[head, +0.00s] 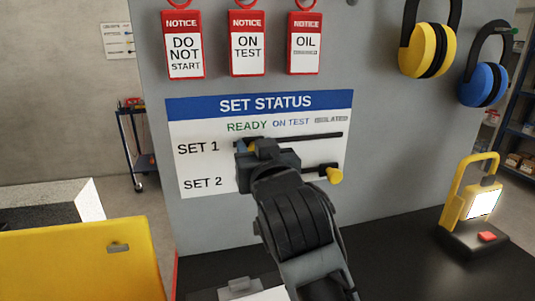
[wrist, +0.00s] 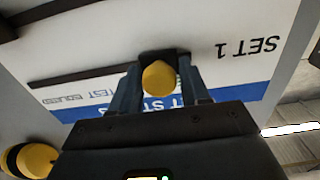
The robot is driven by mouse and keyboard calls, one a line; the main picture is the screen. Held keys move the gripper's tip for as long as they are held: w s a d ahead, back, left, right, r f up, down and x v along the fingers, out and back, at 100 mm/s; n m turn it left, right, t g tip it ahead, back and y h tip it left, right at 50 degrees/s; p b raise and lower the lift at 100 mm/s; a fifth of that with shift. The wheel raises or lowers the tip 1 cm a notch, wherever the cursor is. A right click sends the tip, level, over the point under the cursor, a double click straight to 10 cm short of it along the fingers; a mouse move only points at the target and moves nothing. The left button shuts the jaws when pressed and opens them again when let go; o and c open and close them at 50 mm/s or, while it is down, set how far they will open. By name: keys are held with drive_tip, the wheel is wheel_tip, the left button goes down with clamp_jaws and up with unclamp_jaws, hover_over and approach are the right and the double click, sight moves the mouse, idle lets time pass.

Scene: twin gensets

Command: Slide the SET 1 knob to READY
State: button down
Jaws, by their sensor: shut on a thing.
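The SET STATUS board (head: 215,165) is on the grey panel, with READY, ON TEST and ISOLATED printed above two dark slots. The yellow SET 1 knob (head: 251,147) is near the left end of the upper slot (head: 310,137), below the word READY. My gripper (head: 255,153) is shut on it and hides much of it. In the wrist view the SET 1 knob (wrist: 158,77) sits between the two fingers, close to the upside-down SET 1 label. The yellow SET 2 knob (head: 334,175) is at the right end of the lower slot, under ISOLATED.
Red notice tags (head: 247,44) hang above the board. Yellow (head: 428,50) and blue (head: 483,84) ear defenders hang at upper right. A yellow work lamp (head: 478,205) stands on the dark surface (head: 400,265) at right. The space before the board's right part is clear.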

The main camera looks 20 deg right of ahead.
drive_tip(key=shift+w+a, duration=0.15)
drive_tip(key=shift+a, duration=0.5)
drive_tip(key=c, duration=0.8)
unclamp_jaws()
drive_tip(key=shift+a, duration=0.1)
drive_tip(key=s, duration=0.2)
drive_tip(key=s+a+b, duration=0.1)
drive_tip(key=s, duration=0.4)
drive_tip(key=shift+s+a, duration=0.2)
drive_tip(key=shift+s, duration=0.15)
